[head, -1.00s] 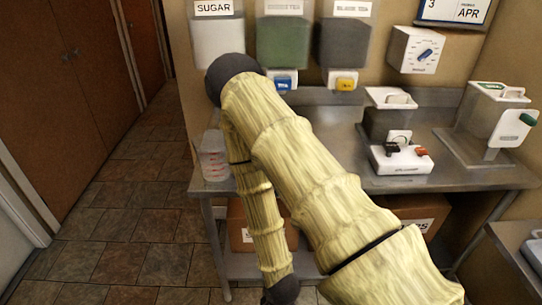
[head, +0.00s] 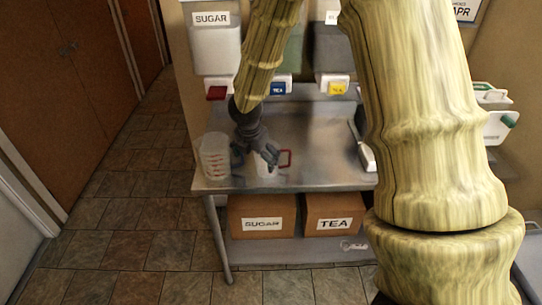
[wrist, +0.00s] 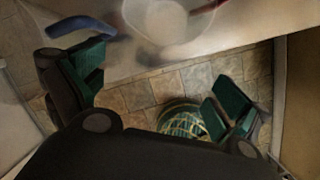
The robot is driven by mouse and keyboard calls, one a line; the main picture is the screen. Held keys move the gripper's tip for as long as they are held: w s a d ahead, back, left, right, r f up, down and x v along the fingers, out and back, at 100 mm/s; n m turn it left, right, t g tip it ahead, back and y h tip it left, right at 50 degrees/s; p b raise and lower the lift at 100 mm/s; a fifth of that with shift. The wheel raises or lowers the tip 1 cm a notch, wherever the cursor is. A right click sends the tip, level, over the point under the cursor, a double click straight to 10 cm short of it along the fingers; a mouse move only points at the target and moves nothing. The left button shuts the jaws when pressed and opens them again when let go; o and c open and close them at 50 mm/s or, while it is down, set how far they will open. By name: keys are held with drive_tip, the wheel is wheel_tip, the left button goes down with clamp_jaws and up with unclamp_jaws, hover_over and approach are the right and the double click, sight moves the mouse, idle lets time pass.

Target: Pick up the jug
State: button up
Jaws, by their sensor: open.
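Two clear jugs stand near the left front of the metal counter in the head view. The left jug (head: 215,160) has red marks and a blue handle on its right side. The other jug (head: 264,170) has a red handle and is partly hidden behind my gripper (head: 268,156). In the wrist view, a blurred clear round vessel (wrist: 165,18) with a red handle lies beyond the fingers, and a blue handle (wrist: 80,25) shows at upper left. My gripper (wrist: 160,85) is open, with its green-padded fingers apart and nothing between them.
Wall dispensers hang above, including sugar (head: 212,40). Sugar (head: 262,217) and tea (head: 332,212) boxes sit on the shelf below. A round green-yellow object (wrist: 183,122) shows over the tiles.

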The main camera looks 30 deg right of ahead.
sight(261, 165)
drive_tip(key=w+d+r+n+h, duration=0.1)
drive_tip(key=w+d+r+n, duration=0.15)
drive_tip(key=r, duration=0.45)
drive_tip(key=d+p+x, duration=0.1)
drive_tip(key=p+x, duration=0.1)
drive_tip(key=x, duration=0.9)
drive_tip(key=shift+w+d+r+t+h+p, duration=0.2)
drive_tip(key=shift+d+r+t+h+p, duration=0.1)
drive_tip(key=shift+d+r+t+p, duration=0.1)
drive_tip(key=shift+m, duration=0.25)
drive_tip(key=shift+s+a, duration=0.15)
drive_tip(key=shift+s, duration=0.05)
drive_tip(key=c, duration=1.2)
